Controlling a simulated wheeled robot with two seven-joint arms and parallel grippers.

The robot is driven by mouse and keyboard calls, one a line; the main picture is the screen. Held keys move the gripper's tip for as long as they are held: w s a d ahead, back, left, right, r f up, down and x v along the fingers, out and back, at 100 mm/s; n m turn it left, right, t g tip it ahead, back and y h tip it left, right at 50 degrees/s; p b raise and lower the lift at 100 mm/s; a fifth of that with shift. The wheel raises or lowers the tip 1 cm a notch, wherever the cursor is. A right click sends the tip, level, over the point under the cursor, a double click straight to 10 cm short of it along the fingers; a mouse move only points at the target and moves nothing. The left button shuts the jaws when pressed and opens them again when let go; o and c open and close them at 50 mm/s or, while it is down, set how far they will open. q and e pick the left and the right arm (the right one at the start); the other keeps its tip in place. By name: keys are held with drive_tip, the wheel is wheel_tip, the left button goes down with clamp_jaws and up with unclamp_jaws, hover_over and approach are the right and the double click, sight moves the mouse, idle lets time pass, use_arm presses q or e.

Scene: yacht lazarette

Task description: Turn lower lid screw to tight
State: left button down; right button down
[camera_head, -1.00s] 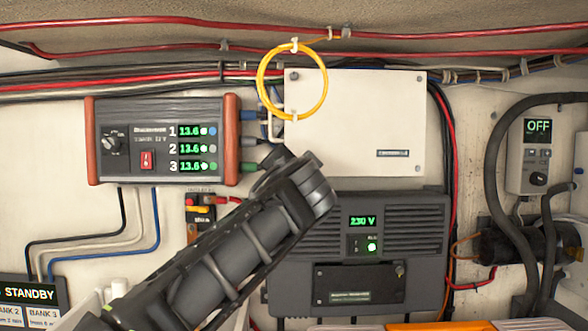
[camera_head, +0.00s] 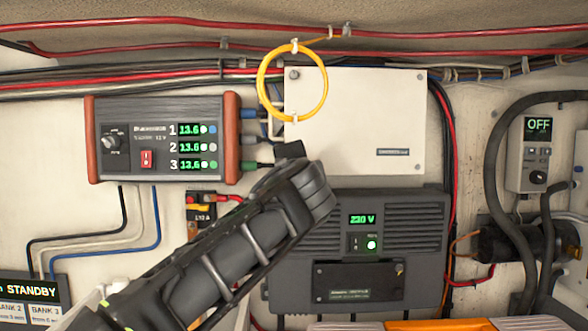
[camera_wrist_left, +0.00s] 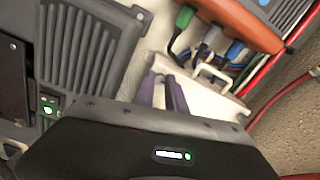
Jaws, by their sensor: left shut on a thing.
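A white box with a flat lid (camera_head: 350,115) is on the wall, with screws at its upper left (camera_head: 294,75), upper right (camera_head: 419,78) and lower right (camera_head: 417,167) corners. The lower lid screw at its lower left corner is hidden behind my left gripper (camera_head: 289,150). In the left wrist view the two purple fingers (camera_wrist_left: 168,84) are close together against the white lid near that corner. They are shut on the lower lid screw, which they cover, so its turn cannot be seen. My right gripper is in neither view.
A charger with orange ends (camera_head: 165,140) is left of the box, its plugs close to my gripper. A dark inverter (camera_head: 425,235) reading 230 V is just below the box. A yellow cable loop (camera_head: 262,95) hangs over the box's upper left corner. A thick hose (camera_head: 493,165) runs at right.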

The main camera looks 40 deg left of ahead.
use_arm(q)
drive_tip(key=c, duration=1.4)
unclamp_jaws()
drive_tip(key=shift+o, duration=0.2)
drive_tip(key=shift+d, duration=0.1)
drive_tip(key=b+v, duration=0.2)
drive_tip(key=v, duration=0.5)
drive_tip(key=shift+s+d+b, duration=0.2)
drive_tip(key=shift+s+b, duration=0.1)
drive_tip(key=shift+b, duration=0.05)
